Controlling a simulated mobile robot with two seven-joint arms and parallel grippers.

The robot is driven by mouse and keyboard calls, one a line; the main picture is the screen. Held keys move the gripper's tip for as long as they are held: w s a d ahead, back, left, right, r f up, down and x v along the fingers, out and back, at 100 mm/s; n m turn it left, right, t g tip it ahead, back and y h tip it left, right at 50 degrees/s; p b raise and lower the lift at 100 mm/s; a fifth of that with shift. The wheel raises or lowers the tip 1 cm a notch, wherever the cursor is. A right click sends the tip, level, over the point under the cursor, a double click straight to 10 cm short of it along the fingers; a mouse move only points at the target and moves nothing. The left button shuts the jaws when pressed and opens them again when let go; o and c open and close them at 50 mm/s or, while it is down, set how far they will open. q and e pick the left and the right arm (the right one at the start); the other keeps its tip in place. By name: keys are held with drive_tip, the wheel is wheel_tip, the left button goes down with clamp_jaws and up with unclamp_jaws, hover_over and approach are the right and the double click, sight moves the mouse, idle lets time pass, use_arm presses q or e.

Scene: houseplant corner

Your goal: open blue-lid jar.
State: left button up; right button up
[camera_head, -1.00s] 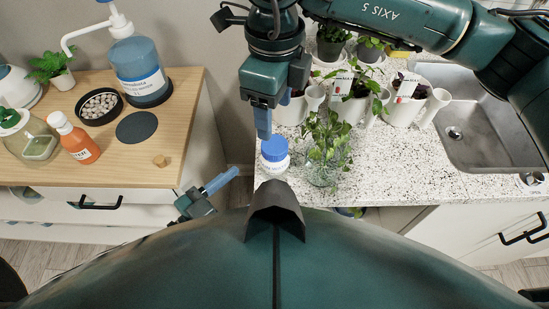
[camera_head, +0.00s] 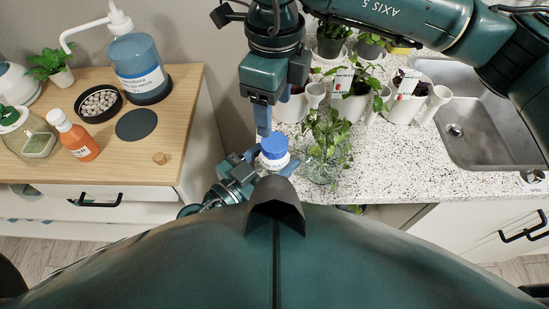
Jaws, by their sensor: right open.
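The jar (camera_head: 274,162) is white with a blue lid (camera_head: 274,147) and stands upright at the left edge of the speckled counter. My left gripper (camera_head: 268,166) is low at the jar's body, with finger parts showing on its left and right sides. I cannot tell whether the fingers press on the jar. My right gripper (camera_head: 263,120) points down just above the lid, open and empty; its fingers overlap in this view. The lid is on the jar.
A glass vase with a leafy plant (camera_head: 325,150) stands close right of the jar. Potted plants (camera_head: 352,100) stand behind it, and a sink (camera_head: 470,125) lies right. A wooden cabinet (camera_head: 185,130) with bottles is at left, across a gap.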

sight(275, 142)
use_arm(q)
drive_tip(key=c, duration=1)
drive_tip(key=shift+c, duration=0.9)
clamp_jaws()
use_arm(e)
drive_tip(key=shift+m, duration=0.4)
drive_tip(key=m, duration=0.4)
drive_tip(key=shift+m, duration=0.4)
drive_tip(key=m, duration=1.2)
drive_tip(key=shift+m, duration=0.3)
drive_tip(key=m, duration=0.4)
drive_tip(key=shift+f, duration=4)
